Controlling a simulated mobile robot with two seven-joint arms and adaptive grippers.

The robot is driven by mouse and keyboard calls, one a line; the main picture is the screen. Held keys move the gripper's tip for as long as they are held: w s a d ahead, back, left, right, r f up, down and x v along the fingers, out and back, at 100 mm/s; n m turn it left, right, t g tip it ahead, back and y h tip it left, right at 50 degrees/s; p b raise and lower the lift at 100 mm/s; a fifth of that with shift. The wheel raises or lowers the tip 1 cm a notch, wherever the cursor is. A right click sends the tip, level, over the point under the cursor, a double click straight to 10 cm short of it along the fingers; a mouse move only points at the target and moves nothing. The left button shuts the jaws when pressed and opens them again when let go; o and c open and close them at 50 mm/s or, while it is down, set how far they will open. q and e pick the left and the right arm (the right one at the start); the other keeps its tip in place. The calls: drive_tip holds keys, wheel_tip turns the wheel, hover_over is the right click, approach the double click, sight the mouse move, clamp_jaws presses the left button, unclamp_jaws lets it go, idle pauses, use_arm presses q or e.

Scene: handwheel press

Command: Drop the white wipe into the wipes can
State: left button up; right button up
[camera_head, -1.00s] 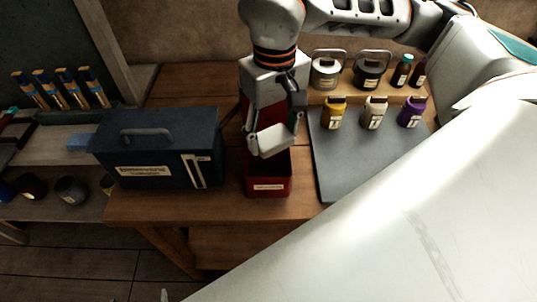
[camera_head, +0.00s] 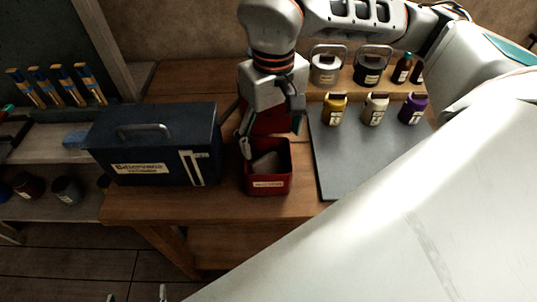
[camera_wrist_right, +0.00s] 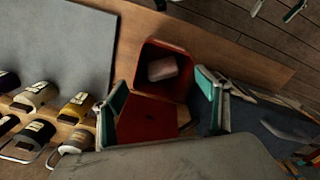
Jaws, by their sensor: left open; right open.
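The red wipes can (camera_head: 268,186) stands near the table's front edge with its lid (camera_head: 271,122) open at the back. The white wipe (camera_head: 265,162) lies inside the can, apart from the fingers. In the right wrist view the wipe (camera_wrist_right: 163,68) shows within the can's walls (camera_wrist_right: 146,58), with the lid (camera_wrist_right: 147,118) below. My right gripper (camera_head: 271,133) is open and empty above the can; its fingers (camera_wrist_right: 161,106) are on either side of the lid in the wrist view. My left gripper (camera_head: 136,296) is open at the bottom edge of the head view, mostly out of frame.
A dark blue toolbox (camera_head: 140,165) stands close to the left of the can. A grey mat (camera_head: 360,165) lies to the right, with yellow, white and purple bottles (camera_head: 375,109) at its back. My white arm covers the lower right.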

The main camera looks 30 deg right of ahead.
wheel_tip(320, 180, up, 12)
idle(0.6)
idle(0.5)
